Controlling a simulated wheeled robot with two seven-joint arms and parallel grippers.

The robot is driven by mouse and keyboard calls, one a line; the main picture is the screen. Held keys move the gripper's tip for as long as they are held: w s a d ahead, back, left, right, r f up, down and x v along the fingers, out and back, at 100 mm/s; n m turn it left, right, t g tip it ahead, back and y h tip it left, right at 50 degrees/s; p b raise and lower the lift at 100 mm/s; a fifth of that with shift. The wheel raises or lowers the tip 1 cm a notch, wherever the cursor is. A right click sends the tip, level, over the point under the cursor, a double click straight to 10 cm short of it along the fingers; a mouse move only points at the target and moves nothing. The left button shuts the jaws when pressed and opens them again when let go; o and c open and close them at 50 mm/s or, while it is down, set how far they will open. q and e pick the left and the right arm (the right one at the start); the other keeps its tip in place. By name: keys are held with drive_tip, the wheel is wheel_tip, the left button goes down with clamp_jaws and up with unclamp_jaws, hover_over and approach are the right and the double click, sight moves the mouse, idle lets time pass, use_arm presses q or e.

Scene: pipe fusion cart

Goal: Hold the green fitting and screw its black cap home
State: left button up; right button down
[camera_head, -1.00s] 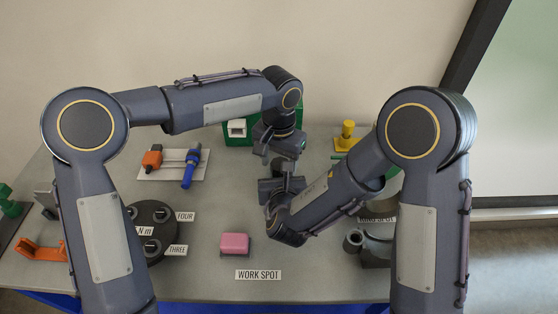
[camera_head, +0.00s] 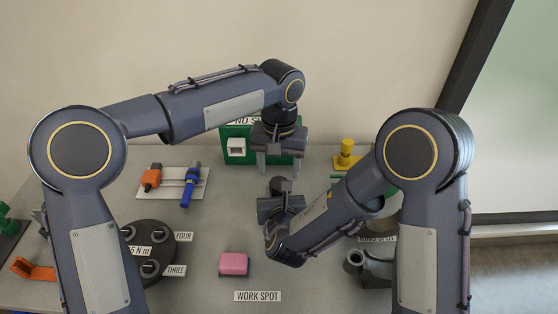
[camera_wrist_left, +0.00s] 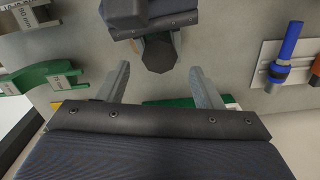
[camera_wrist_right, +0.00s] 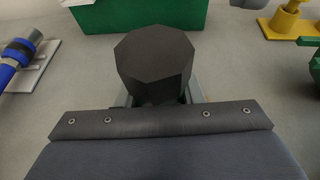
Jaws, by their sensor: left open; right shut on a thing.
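The black cap (camera_wrist_right: 155,62), many-sided, sits between my right gripper's fingers (camera_wrist_right: 158,102) in the right wrist view. Only a dark green sliver of the green fitting (camera_wrist_right: 186,96) shows below it; the gripper hides the rest. My right gripper is shut on the fitting, above the table. In the head view the cap (camera_head: 280,185) shows at the right gripper's tip. My left gripper (camera_head: 280,163) is open and empty, just behind the cap and apart from it. The left wrist view shows the cap (camera_wrist_left: 159,53) beyond the left gripper's spread fingers (camera_wrist_left: 159,82). How far the cap is screwed on cannot be told.
A pink block (camera_head: 234,263) lies by the WORK SPOT label (camera_head: 258,296). A green box (camera_head: 236,131) and yellow fitting (camera_head: 347,152) stand at the back.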

use_arm(q)
wheel_tip(320, 180, up, 2)
drive_tip(key=n, duration=0.6)
drive_tip(key=shift+r+n, duration=0.25)
drive_tip(key=shift+n, duration=0.15)
drive_tip(key=shift+f, duration=0.1)
drive_tip(key=shift+f, duration=3.95)
drive_tip(key=shift+c, duration=0.4)
drive_tip(key=c, duration=0.9)
drive_tip(key=m, duration=1)
